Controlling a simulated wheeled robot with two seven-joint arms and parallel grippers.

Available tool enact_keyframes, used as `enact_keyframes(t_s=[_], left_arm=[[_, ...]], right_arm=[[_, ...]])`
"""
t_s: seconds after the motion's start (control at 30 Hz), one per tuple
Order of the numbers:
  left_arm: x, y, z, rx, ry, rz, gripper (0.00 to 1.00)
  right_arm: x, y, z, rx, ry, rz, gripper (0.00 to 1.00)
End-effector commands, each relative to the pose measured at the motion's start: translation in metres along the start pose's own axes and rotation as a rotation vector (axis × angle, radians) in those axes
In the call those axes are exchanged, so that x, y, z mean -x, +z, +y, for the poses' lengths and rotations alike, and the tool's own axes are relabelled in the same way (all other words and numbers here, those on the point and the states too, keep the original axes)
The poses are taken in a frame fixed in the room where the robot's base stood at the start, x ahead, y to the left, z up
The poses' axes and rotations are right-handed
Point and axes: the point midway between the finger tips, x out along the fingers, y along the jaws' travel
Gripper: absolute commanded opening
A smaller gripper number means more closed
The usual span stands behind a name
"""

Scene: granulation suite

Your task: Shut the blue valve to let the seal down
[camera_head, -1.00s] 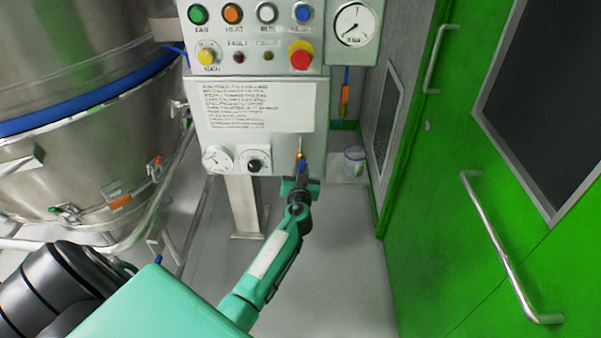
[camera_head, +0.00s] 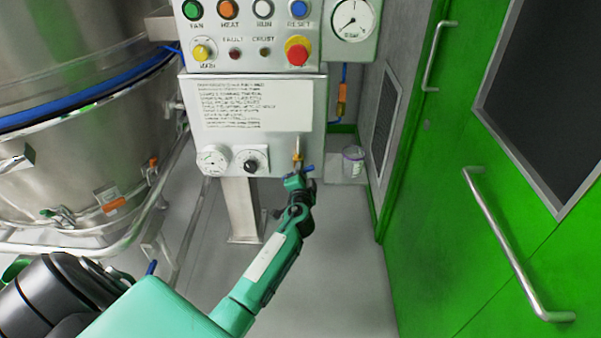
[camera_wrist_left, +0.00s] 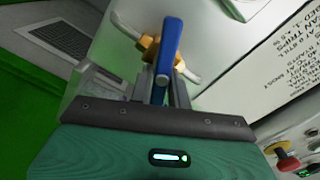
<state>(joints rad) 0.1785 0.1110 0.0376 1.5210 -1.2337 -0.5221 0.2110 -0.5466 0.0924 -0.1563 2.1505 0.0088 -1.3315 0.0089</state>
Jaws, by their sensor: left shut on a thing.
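The brass body (camera_wrist_left: 148,48) and pale pipe sit just behind. The part of the lever between the fingers is partly hidden. My right gripper is not in view.
The panel (camera_head: 205,135) carries buttons, a red knob (camera_head: 297,50), two small dials and a round gauge (camera_head: 351,18). A steel vessel (camera_head: 80,170) with a pipe rail stands left. A green door (camera_head: 450,230) with a long handle stands right. A small tub (camera_head: 353,160) sits behind. Floor between is clear.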

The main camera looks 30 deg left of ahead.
Motion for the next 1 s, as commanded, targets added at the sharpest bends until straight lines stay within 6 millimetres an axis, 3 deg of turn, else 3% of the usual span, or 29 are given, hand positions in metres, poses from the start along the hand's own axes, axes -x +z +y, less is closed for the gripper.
enact_keyframes(t_s=[0.5, 1.0], left_arm=[[0.001, 0.001, 0.005, -0.391, 0.002, 0.0, 0.0], [0.001, 0.002, 0.007, -0.497, 0.003, -0.001, 0.0]], right_arm=[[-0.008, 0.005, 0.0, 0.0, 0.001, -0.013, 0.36], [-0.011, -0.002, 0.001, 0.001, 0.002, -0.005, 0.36]])
